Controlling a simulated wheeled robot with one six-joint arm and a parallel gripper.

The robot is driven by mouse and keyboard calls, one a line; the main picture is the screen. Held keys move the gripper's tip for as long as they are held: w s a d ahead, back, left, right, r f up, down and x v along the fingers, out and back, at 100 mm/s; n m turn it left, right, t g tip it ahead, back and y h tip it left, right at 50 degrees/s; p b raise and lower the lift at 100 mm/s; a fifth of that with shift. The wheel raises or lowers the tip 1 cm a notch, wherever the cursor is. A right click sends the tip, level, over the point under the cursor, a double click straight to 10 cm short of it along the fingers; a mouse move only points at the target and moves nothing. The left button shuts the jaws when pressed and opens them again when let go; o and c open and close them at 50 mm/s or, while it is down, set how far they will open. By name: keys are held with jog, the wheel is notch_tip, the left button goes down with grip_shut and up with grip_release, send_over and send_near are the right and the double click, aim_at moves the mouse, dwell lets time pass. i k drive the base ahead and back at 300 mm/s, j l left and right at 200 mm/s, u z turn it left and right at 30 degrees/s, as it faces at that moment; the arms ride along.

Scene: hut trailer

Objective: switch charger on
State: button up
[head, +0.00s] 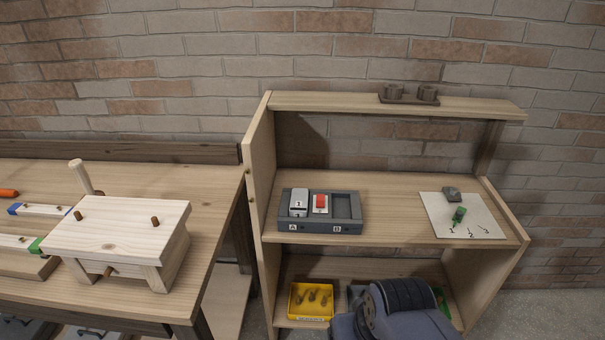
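The charger appears to be the dark grey box (320,227) on the middle shelf of the wooden shelf unit, with its front edge marked A and B. A light grey block marked 1 (299,206) sits in the left bay, above the A. A red switch (320,201) on a white plate stands in the middle of the box. Whether it is on or off I cannot tell. The right bay (347,205), above the B, looks empty. My gripper is not in view; only part of my arm shows at the bottom.
A white sheet (440,220) with a green piece and a grey piece lies right on the same shelf; bare shelf separates it from the charger. A yellow bin (311,302) stands below. A workbench (130,297) with a wooden stool-like piece (125,220) is at left.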

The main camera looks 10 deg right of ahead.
aim_at(320, 202)
jog(key=i+l, duration=0.3)
jog(key=i, duration=0.15)
jog(key=i+l+u, duration=0.15)
jog(key=i, duration=0.3)
jog(key=l, duration=0.1)
